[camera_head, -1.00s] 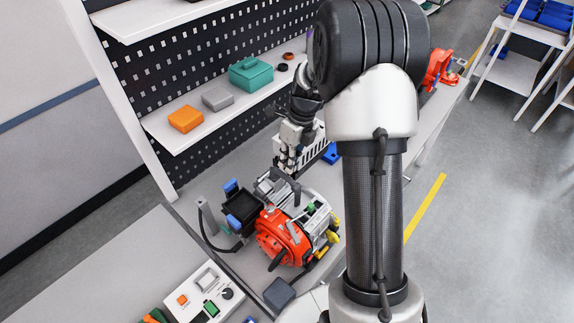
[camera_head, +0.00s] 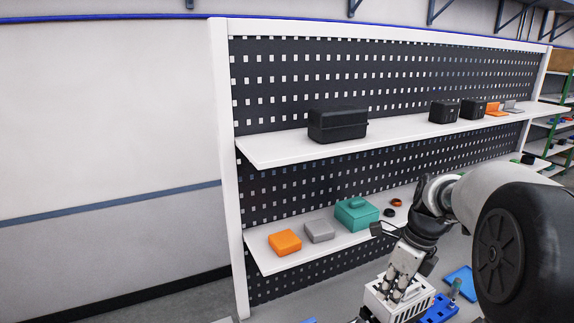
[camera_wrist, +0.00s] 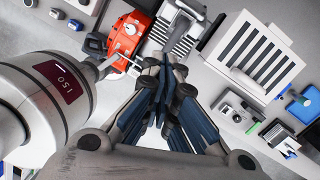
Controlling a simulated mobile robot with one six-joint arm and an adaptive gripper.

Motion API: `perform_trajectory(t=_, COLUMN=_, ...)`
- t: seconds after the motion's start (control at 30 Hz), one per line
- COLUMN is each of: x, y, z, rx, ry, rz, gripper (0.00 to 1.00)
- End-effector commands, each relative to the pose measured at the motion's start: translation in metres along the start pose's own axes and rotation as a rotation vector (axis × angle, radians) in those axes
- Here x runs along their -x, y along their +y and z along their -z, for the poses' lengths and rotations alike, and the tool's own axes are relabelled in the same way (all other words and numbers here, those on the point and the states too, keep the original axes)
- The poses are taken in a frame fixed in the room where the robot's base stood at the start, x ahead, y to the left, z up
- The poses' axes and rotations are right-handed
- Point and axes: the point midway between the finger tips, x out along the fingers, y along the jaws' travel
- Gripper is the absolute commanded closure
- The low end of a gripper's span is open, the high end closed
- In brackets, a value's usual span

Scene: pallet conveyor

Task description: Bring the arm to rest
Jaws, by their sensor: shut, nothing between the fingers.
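My gripper (camera_head: 397,290) is at the lower right of the head view, pointing down in front of a white slotted basket (camera_head: 418,304). In the wrist view my gripper (camera_wrist: 165,75) shows its fingers together, with nothing between them. Below the fingers in that view lie an orange-red machine (camera_wrist: 125,40) with a finned grey part (camera_wrist: 178,28) and the slotted basket (camera_wrist: 258,58) to the right. My arm is bent, its upper links filling the right of the head view. Whether the fingertips touch anything is hidden.
A pegboard rack stands behind. Its lower shelf (camera_head: 262,250) holds an orange box (camera_head: 285,242), a grey box (camera_head: 319,231) and a teal case (camera_head: 356,214). Its upper shelf (camera_head: 270,150) holds black cases (camera_head: 338,125). A blue item (camera_head: 459,280) lies right of the basket.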

Motion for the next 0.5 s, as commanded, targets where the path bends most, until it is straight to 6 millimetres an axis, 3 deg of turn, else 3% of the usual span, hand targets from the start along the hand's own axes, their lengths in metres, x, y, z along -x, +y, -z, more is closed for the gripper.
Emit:
perform_trajectory(t=0.27, x=0.000, y=0.090, z=0.019, rx=0.788, ry=0.033, rz=0.136, gripper=1.00)
perform_trajectory(t=0.5, x=-0.023, y=0.159, z=0.055, rx=1.467, ry=0.123, rz=0.243, gripper=1.00)
